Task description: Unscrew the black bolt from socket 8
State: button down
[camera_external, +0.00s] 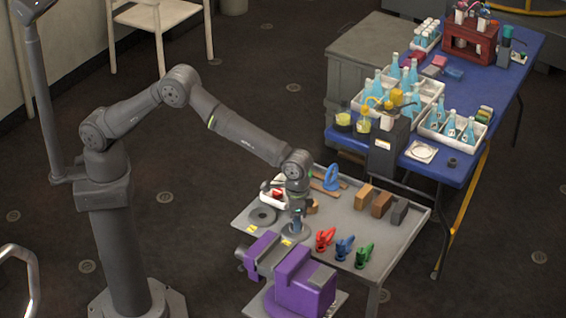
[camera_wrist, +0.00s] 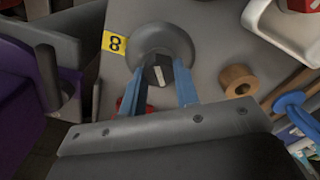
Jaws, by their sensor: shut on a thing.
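A round grey socket (camera_wrist: 170,40) sits on the table beside a yellow label with an 8 (camera_wrist: 115,43) in the wrist view. The black bolt (camera_wrist: 157,76), with a pale stripe on its head, stands at that socket. My gripper (camera_wrist: 160,90) has its blue fingers on both sides of the bolt and is shut on it. In the external view my gripper (camera_external: 297,212) points straight down over the grey socket base (camera_external: 296,232). The lower part of the bolt is hidden, so I cannot tell how deep it sits.
A purple vise (camera_external: 300,280) stands at the table's front, close to my gripper. Red (camera_external: 325,238), blue (camera_external: 345,246) and green (camera_external: 364,255) clamps lie to the right. A dark disc (camera_external: 263,216) lies left. Wooden blocks (camera_external: 363,196) stand behind; a wooden ring (camera_wrist: 239,79) is nearby.

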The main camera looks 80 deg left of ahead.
jog(key=n, duration=0.7)
jog(key=shift+n, duration=1.4)
jog(key=shift+n, duration=0.3)
jog(key=n, duration=0.8)
jog(key=shift+r, duration=0.1)
jog(key=shift+n, duration=0.6)
